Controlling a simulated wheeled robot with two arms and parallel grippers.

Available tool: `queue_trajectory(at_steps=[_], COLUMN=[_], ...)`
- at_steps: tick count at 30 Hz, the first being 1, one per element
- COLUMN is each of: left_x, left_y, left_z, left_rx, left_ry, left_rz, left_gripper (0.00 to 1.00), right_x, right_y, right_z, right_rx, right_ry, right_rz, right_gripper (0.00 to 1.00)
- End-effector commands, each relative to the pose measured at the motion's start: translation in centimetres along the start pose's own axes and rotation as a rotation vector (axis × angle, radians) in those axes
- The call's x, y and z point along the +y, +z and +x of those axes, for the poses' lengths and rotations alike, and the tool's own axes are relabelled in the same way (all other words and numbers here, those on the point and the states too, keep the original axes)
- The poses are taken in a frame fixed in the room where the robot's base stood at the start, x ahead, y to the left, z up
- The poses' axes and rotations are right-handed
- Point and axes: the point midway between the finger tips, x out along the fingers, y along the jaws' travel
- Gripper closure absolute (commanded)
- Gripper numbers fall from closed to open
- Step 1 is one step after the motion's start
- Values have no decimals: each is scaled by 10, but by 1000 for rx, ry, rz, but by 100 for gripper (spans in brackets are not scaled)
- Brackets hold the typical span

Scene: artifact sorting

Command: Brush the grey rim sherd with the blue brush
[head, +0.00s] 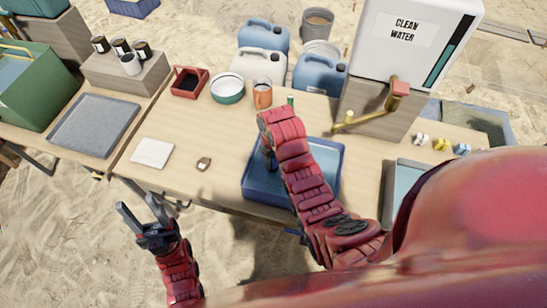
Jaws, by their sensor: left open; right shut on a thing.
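My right gripper (271,160) reaches down over the blue tray (252,188) on the table. My own forearm covers most of it. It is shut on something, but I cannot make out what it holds. My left gripper (146,212) is open and empty, in front of the table's near edge. A small brown piece with a pale patch (203,164) lies on the bare wood left of the blue tray; I cannot tell what it is. I cannot make out the grey rim sherd or the blue brush.
A white pad (153,153) lies left of the small piece. An orange cup (262,94), a white-green bowl (227,89) and a dark red tray (188,82) stand behind. The water tank (405,45) stands at the back right. A grey tray (92,124) lies left.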

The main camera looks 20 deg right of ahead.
Motion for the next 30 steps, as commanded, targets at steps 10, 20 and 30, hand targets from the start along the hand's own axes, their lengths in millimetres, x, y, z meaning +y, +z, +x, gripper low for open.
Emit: queue_trajectory(at_steps=[10,20,30], left_x=[0,-1,-3], left_y=[-1,-4,-9], left_z=[6,26,56], left_rx=[0,0,0], left_ry=[0,0,0], left_rz=[0,0,0], left_gripper=[50,50,50], right_x=[0,0,0], right_y=[-1,0,0], right_z=[-13,-46,-76], right_rx=[3,1,1], right_ry=[1,0,0], right_rz=[0,0,-1], right_gripper=[100,100,100])
